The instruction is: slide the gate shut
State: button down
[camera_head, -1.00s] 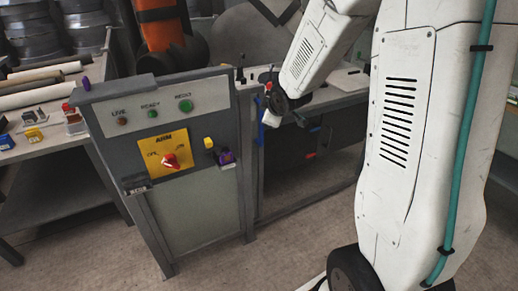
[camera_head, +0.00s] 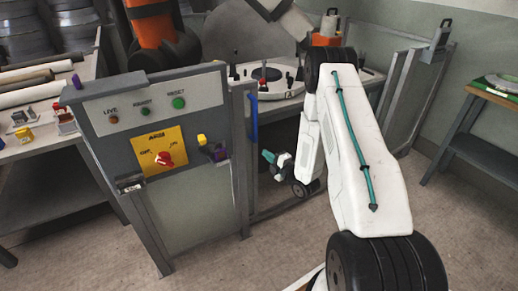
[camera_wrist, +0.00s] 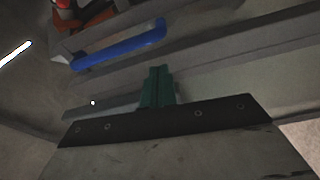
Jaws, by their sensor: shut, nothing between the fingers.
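The gate's grey frame (camera_head: 240,150) stands upright beside the control cabinet, at the left of the opening. Its blue upright handle (camera_head: 253,118) shows on the frame's edge. In the wrist view the blue handle (camera_wrist: 120,46) lies across the upper left, ahead of the fingertips and apart from them. My gripper (camera_head: 267,156), with teal fingers, is low in the opening, below and slightly right of the handle. In the wrist view my gripper (camera_wrist: 158,86) is shut with nothing between its fingers. The gate's lower part is partly hidden by the cabinet.
The control cabinet (camera_head: 190,200) with a red knob stands left of the gate. The floor in front is clear.

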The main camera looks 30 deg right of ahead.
jog(key=w+a, duration=0.1)
jog(key=w, duration=0.8)
jog(key=shift+w+a+r, duration=0.15)
jog(key=shift+a+r, duration=0.05)
